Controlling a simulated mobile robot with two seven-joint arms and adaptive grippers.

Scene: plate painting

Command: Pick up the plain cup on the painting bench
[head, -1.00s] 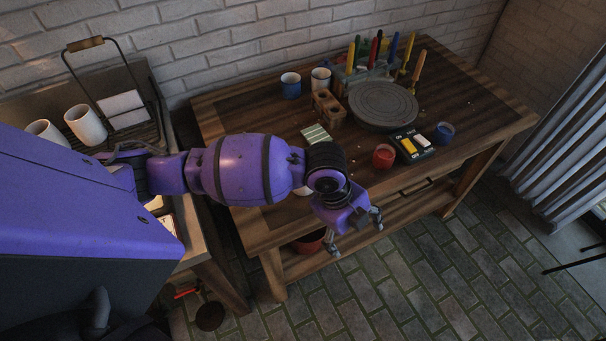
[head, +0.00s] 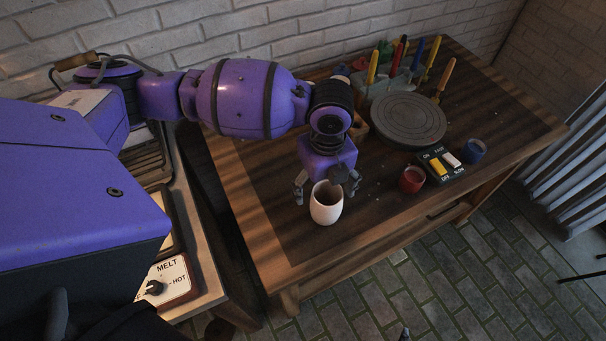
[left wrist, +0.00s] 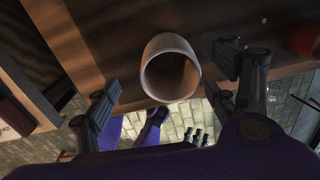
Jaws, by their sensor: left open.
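The plain cup (head: 326,207), pale and unpainted, stands upright near the front left of the wooden bench (head: 272,215). My left gripper (head: 326,188) is open and empty right by it, with a finger out to each side of the cup. In the left wrist view the open mouth of the cup (left wrist: 171,72) lies between and beyond the spread fingers (left wrist: 163,92). I see no finger touching the cup. A small dark tip at the bottom edge of the head view seems to be my right gripper (head: 404,333); its jaws cannot be made out.
A red paint pot (head: 411,179), a switch box (head: 439,166) and a blue pot (head: 473,151) stand to the right. A grey turntable (head: 402,119) and a brush holder (head: 385,85) are behind. The bench front around the cup is clear.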

